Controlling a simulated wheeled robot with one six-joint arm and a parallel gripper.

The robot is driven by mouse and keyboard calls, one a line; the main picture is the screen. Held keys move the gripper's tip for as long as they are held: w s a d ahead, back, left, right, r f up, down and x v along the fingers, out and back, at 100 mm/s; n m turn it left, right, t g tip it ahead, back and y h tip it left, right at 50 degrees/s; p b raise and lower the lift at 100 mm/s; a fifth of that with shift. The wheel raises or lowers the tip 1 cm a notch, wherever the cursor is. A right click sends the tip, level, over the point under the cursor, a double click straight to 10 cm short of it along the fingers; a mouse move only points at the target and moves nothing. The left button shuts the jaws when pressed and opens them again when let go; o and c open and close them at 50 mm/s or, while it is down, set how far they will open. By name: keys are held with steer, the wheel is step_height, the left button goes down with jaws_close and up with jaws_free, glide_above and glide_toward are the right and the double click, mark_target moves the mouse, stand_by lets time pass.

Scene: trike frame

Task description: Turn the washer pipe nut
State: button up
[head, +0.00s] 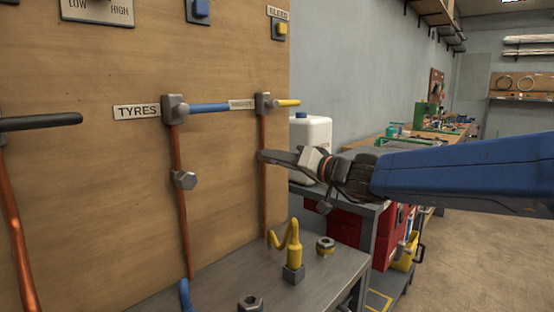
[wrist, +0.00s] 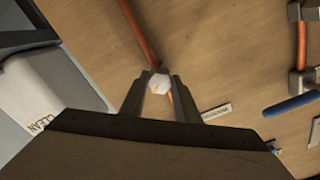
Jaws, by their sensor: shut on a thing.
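The copper washer pipe (head: 264,210) runs down the wooden board below a valve with a yellow handle (head: 288,103). My gripper (head: 268,156) reaches in from the right to this pipe, and its fingers hide the nut in the head view. In the wrist view the pale hexagonal washer pipe nut (wrist: 158,84) sits on the pipe (wrist: 142,35), between the fingertips of my gripper (wrist: 160,92). The jaws are shut on the nut from both sides.
The tyres pipe (head: 180,225) stands to the left, with its own nut (head: 185,180) and blue handle (head: 210,107). A white container (head: 311,132) stands behind my gripper.

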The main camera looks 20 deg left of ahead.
steer(key=m, duration=1.1)
steer(key=shift+f, duration=0.1)
stand_by(0.4)
steer(key=o, duration=1)
steer(key=shift+o, duration=0.2)
steer(key=shift+d, duration=0.15)
steer(key=v, duration=1.7)
steer(key=shift+s+d, duration=0.1)
